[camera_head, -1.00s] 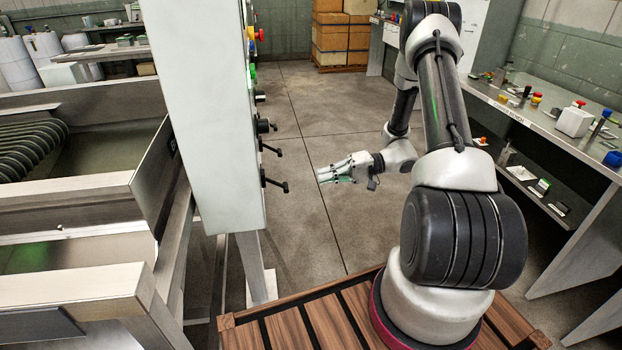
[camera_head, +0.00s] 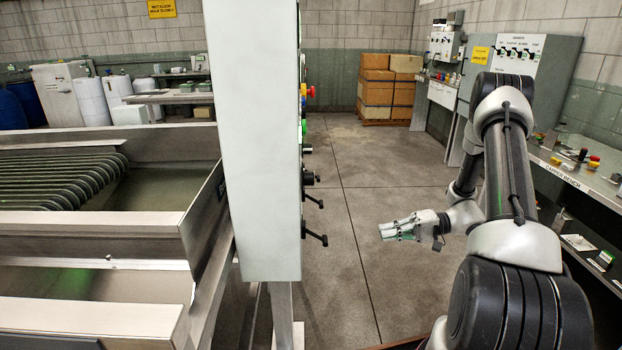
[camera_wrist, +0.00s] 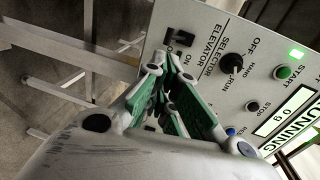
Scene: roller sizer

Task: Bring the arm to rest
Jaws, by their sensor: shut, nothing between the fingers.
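My gripper (camera_head: 397,229) is in the middle of the head view, out over the floor to the right of the pale control cabinet (camera_head: 252,150). Its fingers point left toward the cabinet's side controls, with a clear gap between them in that view. In the wrist view my gripper (camera_wrist: 178,92) shows its green-padded fingers shut, with nothing held. Behind them is the control panel (camera_wrist: 222,95), tilted in the picture, with a selector knob, a lit green light by the START button, and a RUNNING display. The fingers hide part of the panel.
The roller machine (camera_head: 75,185) fills the left side. Black levers (camera_head: 315,237) stick out from the cabinet. A workbench (camera_head: 585,177) with small parts runs along the right. Stacked boxes (camera_head: 388,92) stand at the back. The floor (camera_head: 375,170) between is clear.

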